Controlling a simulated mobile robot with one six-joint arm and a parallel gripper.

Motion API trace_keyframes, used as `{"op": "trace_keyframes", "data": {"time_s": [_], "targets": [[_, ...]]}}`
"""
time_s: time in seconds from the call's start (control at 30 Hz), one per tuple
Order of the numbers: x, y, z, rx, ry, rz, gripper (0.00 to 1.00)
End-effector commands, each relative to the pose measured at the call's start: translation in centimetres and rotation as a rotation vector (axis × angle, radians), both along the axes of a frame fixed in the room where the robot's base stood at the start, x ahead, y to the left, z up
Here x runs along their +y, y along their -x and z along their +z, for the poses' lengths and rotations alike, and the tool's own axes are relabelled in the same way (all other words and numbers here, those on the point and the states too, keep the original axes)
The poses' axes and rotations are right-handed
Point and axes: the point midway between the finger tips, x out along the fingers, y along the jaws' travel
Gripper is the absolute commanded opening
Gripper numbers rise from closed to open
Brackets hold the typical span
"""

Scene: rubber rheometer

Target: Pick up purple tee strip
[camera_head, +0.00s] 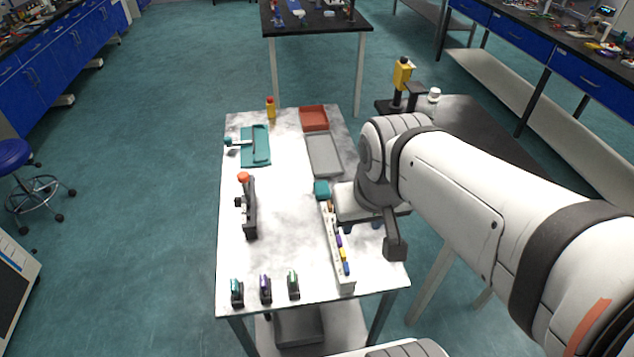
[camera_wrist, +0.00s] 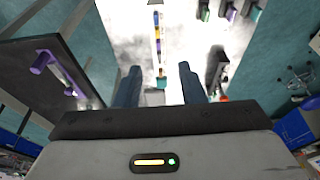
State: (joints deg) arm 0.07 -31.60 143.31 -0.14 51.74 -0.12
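A small purple piece (camera_head: 338,241), which looks like the purple tee strip, sits in a long pale rack (camera_head: 346,289) on the right side of the white table; its exact shape is too small to tell. My gripper (camera_head: 362,228) is above the table's right edge, just right of the rack. In the wrist view my gripper (camera_wrist: 159,68) has its two blue fingers wide apart with nothing held between them.
Yellow (camera_head: 342,254) and blue (camera_head: 347,268) pieces share the rack. A teal block (camera_head: 321,188) stands at its far end. Grey (camera_head: 323,155) and red (camera_head: 314,118) trays lie beyond. A black upright device (camera_head: 250,215) stands left; several small dark clamp-like items line the front. The table middle is clear.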

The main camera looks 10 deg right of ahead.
Motion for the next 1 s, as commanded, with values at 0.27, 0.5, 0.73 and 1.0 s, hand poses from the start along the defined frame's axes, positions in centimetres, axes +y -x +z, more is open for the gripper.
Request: {"op": "trace_keyframes", "data": {"time_s": [0.27, 0.5, 0.73, 1.0], "targets": [[0.0, 0.0, 0.0, 0.000, 0.000, 0.000, 0.36], [-0.3, -2.0, -2.1, 0.044, -0.001, -0.006, 0.36], [-0.3, -7.8, -8.3, 0.158, -0.002, -0.007, 0.36], [-0.2, -13.0, -15.6, 0.263, -0.003, -0.006, 0.36]]}}
